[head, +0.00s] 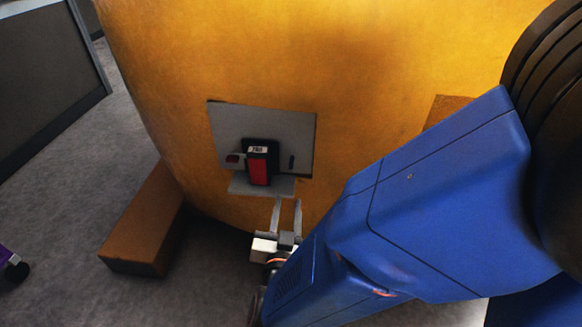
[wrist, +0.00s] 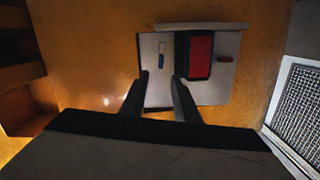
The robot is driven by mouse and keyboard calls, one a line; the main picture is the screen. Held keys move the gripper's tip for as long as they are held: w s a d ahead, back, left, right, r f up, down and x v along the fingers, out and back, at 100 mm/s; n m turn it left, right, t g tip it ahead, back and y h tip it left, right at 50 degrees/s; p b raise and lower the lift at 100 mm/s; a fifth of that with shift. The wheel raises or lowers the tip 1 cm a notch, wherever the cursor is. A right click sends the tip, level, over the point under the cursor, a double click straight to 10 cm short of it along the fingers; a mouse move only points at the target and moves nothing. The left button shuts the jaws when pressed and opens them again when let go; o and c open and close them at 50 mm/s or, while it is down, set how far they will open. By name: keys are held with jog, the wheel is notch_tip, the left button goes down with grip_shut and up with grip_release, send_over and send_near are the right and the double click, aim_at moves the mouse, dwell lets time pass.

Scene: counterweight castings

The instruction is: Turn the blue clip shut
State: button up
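The blue clip (wrist: 161,61) is a small narrow piece on a grey plate (wrist: 150,92), beside a pale slot-like mark, in the wrist view. In the head view a small dark upright piece (head: 291,162) on the plate's right side appears to be the same clip; its colour is unclear there. My gripper (head: 287,203) is open and empty, just below the plate's lower edge. In the wrist view its fingertips (wrist: 159,76) stand apart, with the clip seen between and just beyond them. I cannot tell their distance from the plate.
A black and red box (head: 258,167) sits mid-plate above a grey ledge (head: 262,187). A small red piece (head: 233,158) is left of it. The plate is on a large yellow casting (head: 380,60). A brown block (head: 145,225) lies at its left foot. Grey floor is open at left.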

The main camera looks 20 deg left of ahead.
aim_at(291, 165)
jog(key=shift+t, duration=0.5)
jog(key=x, duration=1.5)
jog(key=shift+a+f, duration=0.15)
jog(key=shift+a, duration=0.1)
grip_shut()
